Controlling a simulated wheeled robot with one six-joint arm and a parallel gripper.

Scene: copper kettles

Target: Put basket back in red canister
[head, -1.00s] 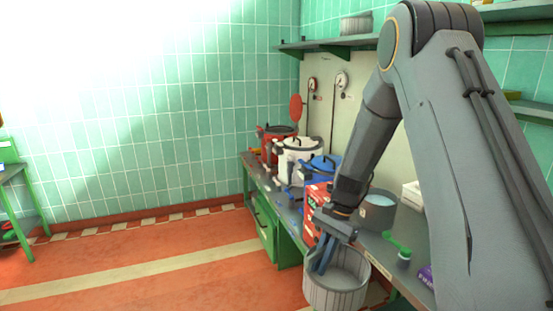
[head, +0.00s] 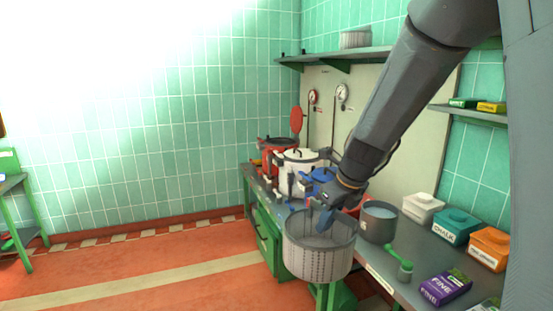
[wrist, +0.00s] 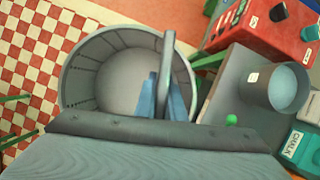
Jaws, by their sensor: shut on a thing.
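A grey perforated basket (head: 320,254) hangs from my gripper (head: 322,220), in front of the bench edge and above the floor. In the wrist view my gripper (wrist: 164,100) is shut on the basket's upright handle bar, and the basket (wrist: 88,72) looks empty inside. The red canister (head: 268,152) stands at the far left end of the bench. Its round red lid (head: 296,119) is raised at its back. The canister's inside is hidden.
A white canister (head: 295,166) and a blue canister (head: 318,181) stand between the red one and my arm. A grey pot (head: 380,224), a green-handled tool (head: 400,264) and a purple box (head: 444,288) occupy the bench (head: 410,288). The floor at left is clear.

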